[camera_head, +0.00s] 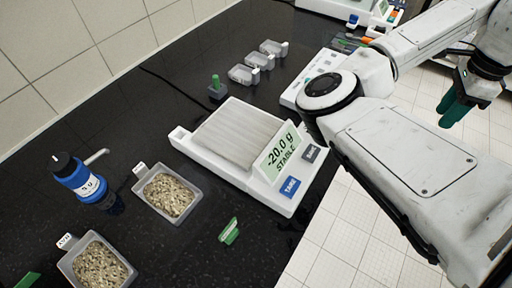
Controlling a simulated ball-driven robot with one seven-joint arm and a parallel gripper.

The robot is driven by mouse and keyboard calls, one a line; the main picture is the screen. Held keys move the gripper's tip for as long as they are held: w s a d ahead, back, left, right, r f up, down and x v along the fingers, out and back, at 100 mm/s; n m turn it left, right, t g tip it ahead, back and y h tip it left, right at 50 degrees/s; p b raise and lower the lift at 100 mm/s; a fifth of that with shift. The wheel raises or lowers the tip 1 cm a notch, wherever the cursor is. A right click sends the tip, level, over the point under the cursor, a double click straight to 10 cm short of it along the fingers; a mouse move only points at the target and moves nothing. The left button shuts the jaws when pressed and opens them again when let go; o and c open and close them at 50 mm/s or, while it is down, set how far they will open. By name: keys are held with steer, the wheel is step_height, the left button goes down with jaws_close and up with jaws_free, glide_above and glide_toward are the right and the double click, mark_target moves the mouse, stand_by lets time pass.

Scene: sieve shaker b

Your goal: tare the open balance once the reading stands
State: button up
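The open balance (250,150) stands on the black bench in the middle of the picture. Its ribbed pan (237,136) is bare. The display (281,152) reads -20.0 g with STABLE under it. A blue TARE key (290,187) sits at its front, with a dark grey key (311,153) to the right of it. My gripper (452,108) has green fingers and hangs at the upper right, past the bench edge over the tiled floor, well away from the balance. The fingers look close together, but I cannot tell whether they are open or shut.
Two trays of grains, one (168,193) nearer the balance and one (100,262) at lower left, stand on the bench. A blue-labelled bottle (78,180) is at left. A green item (229,231) lies before the balance. Several empty trays (243,74) stand behind. My arm crosses the right side.

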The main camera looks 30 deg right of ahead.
jaws_close()
stand_by(0.3)
stand_by(1.5)
